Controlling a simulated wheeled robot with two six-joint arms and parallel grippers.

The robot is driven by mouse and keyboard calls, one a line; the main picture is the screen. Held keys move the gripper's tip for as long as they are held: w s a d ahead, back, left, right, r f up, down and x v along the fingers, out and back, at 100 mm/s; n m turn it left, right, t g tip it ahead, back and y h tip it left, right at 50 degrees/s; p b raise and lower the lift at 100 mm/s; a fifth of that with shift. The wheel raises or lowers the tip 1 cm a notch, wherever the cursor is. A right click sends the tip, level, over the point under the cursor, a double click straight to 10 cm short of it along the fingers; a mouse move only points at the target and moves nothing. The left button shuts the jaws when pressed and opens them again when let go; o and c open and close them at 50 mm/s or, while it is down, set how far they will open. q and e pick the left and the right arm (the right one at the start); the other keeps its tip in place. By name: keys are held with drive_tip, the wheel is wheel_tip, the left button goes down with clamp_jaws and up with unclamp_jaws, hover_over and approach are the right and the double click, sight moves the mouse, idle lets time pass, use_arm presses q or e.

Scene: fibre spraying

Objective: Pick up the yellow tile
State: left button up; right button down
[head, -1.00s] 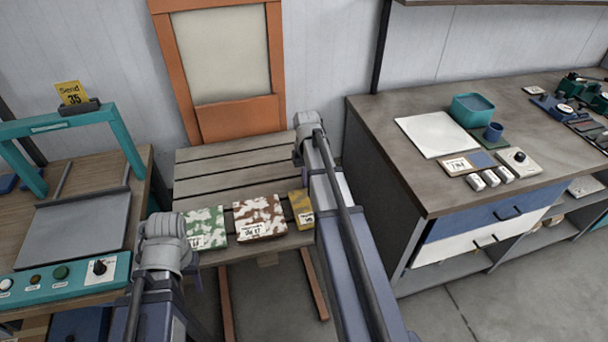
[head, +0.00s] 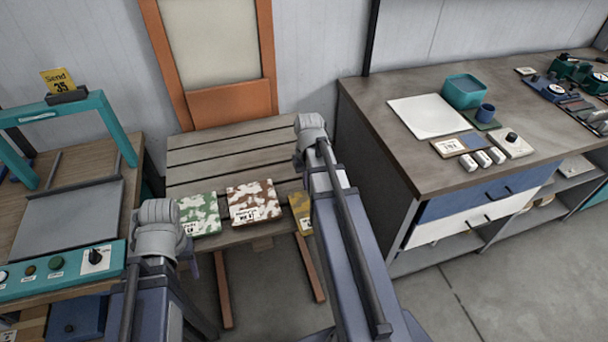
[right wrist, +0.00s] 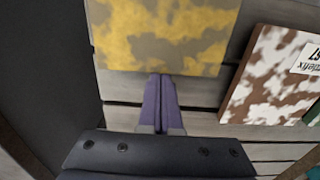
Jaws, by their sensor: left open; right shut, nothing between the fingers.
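The yellow tile (head: 301,210), mottled yellow and brown with a white label, lies on the slatted wooden bench, partly hidden behind my right arm in the head view. It also fills the top of the right wrist view (right wrist: 165,35). My right gripper (right wrist: 160,80) is shut and empty, its purple fingertips at the tile's near edge; I cannot tell whether they touch it. In the head view the right fingers are hidden by the arm. My left gripper (head: 191,262) is open, mostly hidden behind its wrist, near the bench's front left, left of the yellow tile.
A brown-and-white tile (head: 254,203) and a green-and-white tile (head: 199,215) lie left of the yellow one. The teal-framed press (head: 62,115) stands left. A workbench with drawers (head: 375,100) stands close on the right. The slats (head: 225,150) behind the tiles are clear.

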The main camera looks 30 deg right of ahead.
drive_tip(key=shift+w, duration=0.2)
drive_tip(key=shift+w+d, duration=0.2)
drive_tip(key=shift+w, duration=0.35)
drive_tip(key=shift+w+d, duration=0.25)
drive_tip(key=shift+w, duration=0.85)
drive_tip(key=shift+w+d+r+p, duration=0.1)
drive_tip(key=shift+w+r+p, duration=0.25)
drive_tip(key=shift+r+p, duration=0.15)
wheel_tip(320, 180, up, 9)
drive_tip(key=p, duration=0.9)
drive_tip(key=shift+s, duration=0.15)
drive_tip(key=c, duration=1.4)
unclamp_jaws()
drive_tip(key=shift+a, duration=0.35)
drive_tip(key=shift+o, duration=1)
drive_tip(key=s+a+n, duration=0.3)
drive_tip(key=s+a, duration=0.1)
drive_tip(key=a, duration=1.1)
drive_tip(key=shift+a, duration=0.25)
drive_tip(key=s+a+n+h, duration=0.1)
drive_tip(key=s+a+n, duration=0.2)
drive_tip(key=s+a, duration=0.5)
drive_tip(key=a, duration=0.4)
drive_tip(key=shift+s+a, duration=0.3)
drive_tip(key=shift+s, duration=0.05)
